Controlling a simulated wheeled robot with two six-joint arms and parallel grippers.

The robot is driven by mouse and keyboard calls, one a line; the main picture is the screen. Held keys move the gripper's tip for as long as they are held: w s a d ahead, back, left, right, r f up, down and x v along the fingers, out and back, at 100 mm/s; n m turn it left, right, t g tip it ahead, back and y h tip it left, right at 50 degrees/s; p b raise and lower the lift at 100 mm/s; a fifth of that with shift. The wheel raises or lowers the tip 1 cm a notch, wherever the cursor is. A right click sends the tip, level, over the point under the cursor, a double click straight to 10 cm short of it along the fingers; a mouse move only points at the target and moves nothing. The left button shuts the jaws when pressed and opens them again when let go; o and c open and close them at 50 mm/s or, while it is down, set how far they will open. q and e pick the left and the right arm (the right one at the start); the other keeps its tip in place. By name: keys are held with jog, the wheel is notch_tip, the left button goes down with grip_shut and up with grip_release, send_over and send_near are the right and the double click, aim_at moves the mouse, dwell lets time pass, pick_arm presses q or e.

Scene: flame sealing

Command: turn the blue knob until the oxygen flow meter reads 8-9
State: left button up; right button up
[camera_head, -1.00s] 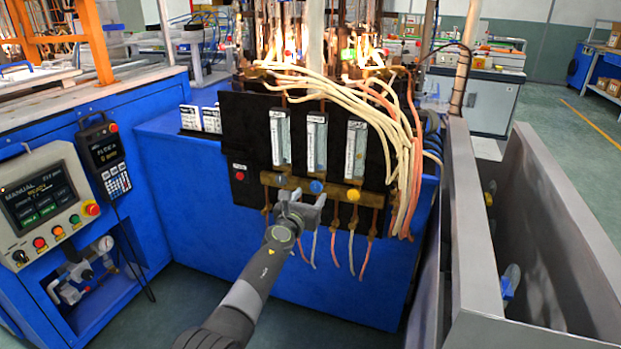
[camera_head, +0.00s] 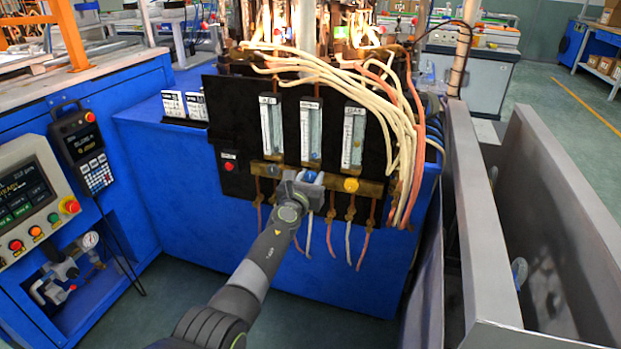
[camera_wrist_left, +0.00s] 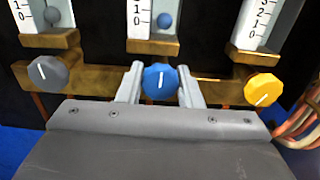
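The blue knob (camera_wrist_left: 160,80) is below the middle flow meter tube (camera_wrist_left: 152,18), its white line nearly upright. In the tube a blue ball (camera_wrist_left: 164,20) sits low, near the bottom mark. My left gripper (camera_wrist_left: 160,86) has one finger on each side of the knob and looks open; contact is hard to tell. In the head view my left gripper (camera_head: 304,180) is at the brass bar, around the blue knob (camera_head: 309,177). The middle flow meter (camera_head: 311,131) also shows there. My right gripper is in neither view.
Hoses (camera_head: 395,110) hang at the panel's right. Flames (camera_head: 345,35) burn behind it. Grey metal walls (camera_head: 480,220) stand at right.

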pick_arm(q)
jog(key=shift+c, duration=1.4)
jog(key=shift+n, duration=1.4)
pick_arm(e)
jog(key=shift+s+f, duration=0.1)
pick_arm(q)
jog(key=o, duration=1)
jog(key=shift+c, duration=0.2)
jog(key=shift+a+f, duration=0.1)
